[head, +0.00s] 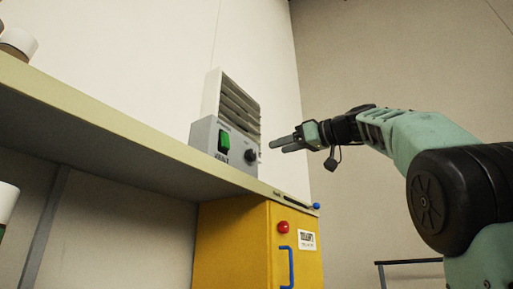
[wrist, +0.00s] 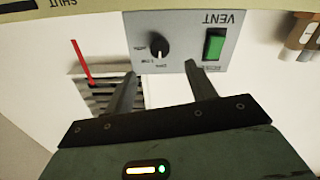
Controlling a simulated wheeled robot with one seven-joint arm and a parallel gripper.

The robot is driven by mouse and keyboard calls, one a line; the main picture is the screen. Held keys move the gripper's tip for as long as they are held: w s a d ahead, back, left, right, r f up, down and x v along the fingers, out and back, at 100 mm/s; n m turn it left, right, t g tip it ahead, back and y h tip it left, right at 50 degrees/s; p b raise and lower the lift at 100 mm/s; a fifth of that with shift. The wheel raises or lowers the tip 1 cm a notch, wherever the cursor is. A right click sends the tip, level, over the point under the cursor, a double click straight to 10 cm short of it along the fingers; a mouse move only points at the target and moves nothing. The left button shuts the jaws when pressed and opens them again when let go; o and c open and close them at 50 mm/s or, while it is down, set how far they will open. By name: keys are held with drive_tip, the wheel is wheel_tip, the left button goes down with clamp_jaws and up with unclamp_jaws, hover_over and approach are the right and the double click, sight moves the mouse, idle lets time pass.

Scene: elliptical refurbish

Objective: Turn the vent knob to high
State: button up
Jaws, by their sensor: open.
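The vent control box (head: 207,139) is grey and stands on the shelf, with a louvred grille behind it. Its black round vent knob (head: 249,155) is on the right of its front, and a green switch (head: 223,141) is to the left. In the wrist view the panel appears upside down, with the knob (wrist: 159,46) left of the green switch (wrist: 213,45). A white mark on the knob points down in that picture; the small labels around it are hard to read. My gripper (head: 284,144) is open and empty, its fingers pointing at the panel, apart from the knob.
The shelf (head: 110,125) runs along the wall, with a yellow cabinet (head: 235,240) below its right end. The cabinet has a red knob (head: 283,228) and a blue handle (head: 286,266). A red bar (wrist: 82,62) shows near the louvres. Cups (head: 18,42) stand far left.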

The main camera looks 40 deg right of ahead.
sight(254, 155)
drive_tip(key=p+x, duration=0.4)
drive_tip(key=x, duration=0.4)
drive_tip(key=shift+w+a+p, duration=0.1)
drive_tip(key=shift+w+p, duration=0.2)
drive_tip(key=shift+p, duration=0.1)
drive_tip(key=shift+w+a+f, duration=0.1)
drive_tip(key=shift+w+a, duration=0.05)
drive_tip(key=shift+w, duration=0.2)
drive_tip(key=c, duration=1)
